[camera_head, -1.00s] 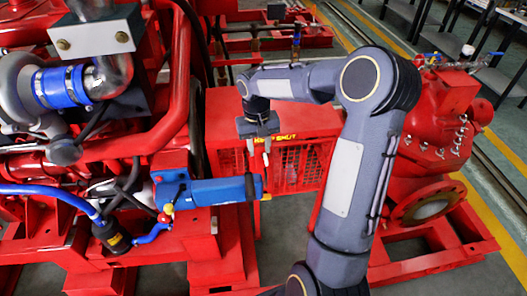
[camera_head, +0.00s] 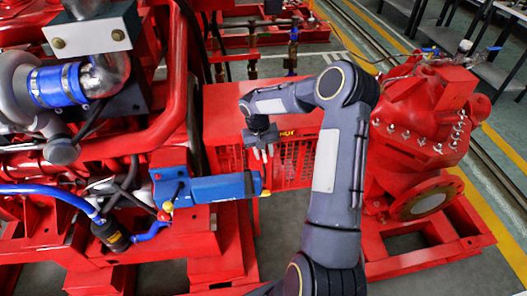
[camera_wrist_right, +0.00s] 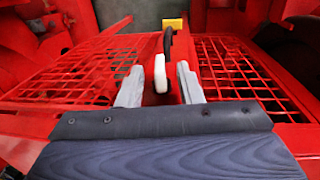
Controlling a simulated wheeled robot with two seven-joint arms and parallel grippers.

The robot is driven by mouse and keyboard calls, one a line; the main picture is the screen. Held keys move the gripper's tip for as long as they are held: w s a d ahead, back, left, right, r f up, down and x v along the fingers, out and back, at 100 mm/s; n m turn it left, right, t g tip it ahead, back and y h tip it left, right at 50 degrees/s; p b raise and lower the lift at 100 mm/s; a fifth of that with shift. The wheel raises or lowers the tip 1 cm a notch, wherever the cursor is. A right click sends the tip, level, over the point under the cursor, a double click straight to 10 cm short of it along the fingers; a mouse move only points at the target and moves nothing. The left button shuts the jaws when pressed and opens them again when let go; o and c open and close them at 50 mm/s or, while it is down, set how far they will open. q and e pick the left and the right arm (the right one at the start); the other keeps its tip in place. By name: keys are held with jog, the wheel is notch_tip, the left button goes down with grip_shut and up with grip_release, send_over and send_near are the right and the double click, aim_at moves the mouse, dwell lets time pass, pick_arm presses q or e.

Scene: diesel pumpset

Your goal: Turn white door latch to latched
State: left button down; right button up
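The white door latch (camera_wrist_right: 160,73) shows in the right wrist view as a small white handle, roughly upright in the picture, at the middle of the red mesh door panels (camera_wrist_right: 240,75). A black piece (camera_wrist_right: 168,40) and a yellow piece (camera_wrist_right: 172,23) lie just beyond it. In the head view my right gripper (camera_head: 263,154) is at the front of the red guard box (camera_head: 232,110), and the latch cannot be made out. My left gripper is not in view.
A blue cylinder (camera_head: 225,188) on the red engine juts out just left of and below my right gripper. A red pump (camera_head: 420,115) stands to the right of my arm. Grey floor (camera_head: 280,225) shows between the engine frame and my arm.

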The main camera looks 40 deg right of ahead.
aim_at(265, 152)
grip_shut()
jog(key=shift+d+r+t+y, duration=0.15)
jog(key=shift+t+y, duration=0.25)
jog(key=shift+y, duration=0.3)
grip_release()
notch_tip(265, 152, up, 8)
jog(key=shift+s+f, duration=0.1)
jog(key=shift+f, duration=0.05)
dwell(0.4)
dwell(0.4)
